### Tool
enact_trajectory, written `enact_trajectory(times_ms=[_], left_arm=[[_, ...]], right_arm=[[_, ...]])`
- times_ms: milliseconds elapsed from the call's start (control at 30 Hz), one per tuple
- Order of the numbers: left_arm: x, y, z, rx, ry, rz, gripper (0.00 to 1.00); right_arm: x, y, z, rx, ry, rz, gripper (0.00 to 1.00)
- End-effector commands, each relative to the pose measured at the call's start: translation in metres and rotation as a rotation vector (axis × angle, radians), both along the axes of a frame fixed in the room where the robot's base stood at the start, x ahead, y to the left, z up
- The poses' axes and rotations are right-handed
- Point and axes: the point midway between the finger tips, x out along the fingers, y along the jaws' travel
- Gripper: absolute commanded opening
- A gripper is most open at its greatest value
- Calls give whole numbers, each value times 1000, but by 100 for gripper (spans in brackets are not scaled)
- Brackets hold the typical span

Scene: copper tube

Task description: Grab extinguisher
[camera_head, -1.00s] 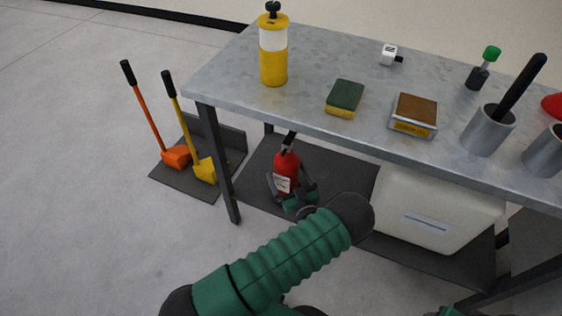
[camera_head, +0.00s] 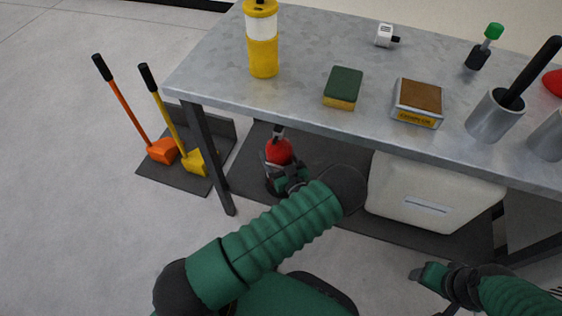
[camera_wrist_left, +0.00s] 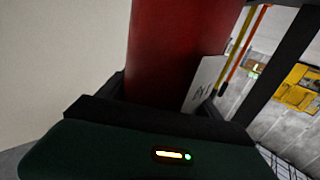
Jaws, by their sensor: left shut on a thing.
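The red fire extinguisher (camera_head: 279,151) stands on the dark lower shelf under the metal table, with its black top uppermost. Its red body with a white label fills the middle of the left wrist view (camera_wrist_left: 180,50). My left gripper (camera_head: 279,178) is shut on the extinguisher's body, and its fingers and wrist hide the lower part in the head view. My right gripper (camera_head: 424,274) is at the lower right, in front of the table and apart from the extinguisher. Its fingers are too small to read.
The table leg (camera_head: 208,160) stands just left of the extinguisher, and the tabletop (camera_head: 300,60) overhangs it. A white bin (camera_head: 425,195) is on the shelf to the right. An orange shovel (camera_head: 160,150) and a yellow one (camera_head: 193,162) stand at left. Floor in front is clear.

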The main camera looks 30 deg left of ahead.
Motion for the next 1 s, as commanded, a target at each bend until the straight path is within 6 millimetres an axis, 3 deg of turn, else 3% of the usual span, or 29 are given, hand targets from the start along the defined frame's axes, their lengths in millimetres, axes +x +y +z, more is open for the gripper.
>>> enact_trajectory(times_ms=[67, 400, 667, 1000], left_arm=[[-1, 0, -2, -4, 6, 2, 44], [-1, -1, -2, 0, 7, 3, 1], [0, -1, 6, 4, 0, 3, 1], [-1, -1, 74, 5, -3, 3, 1]], right_arm=[[0, 0, 0, 0, 0, 0, 64], [0, 0, 0, 0, 0, -1, 64], [0, 0, 3, 0, 0, 0, 64], [0, 0, 46, 0, 0, 0, 64]])
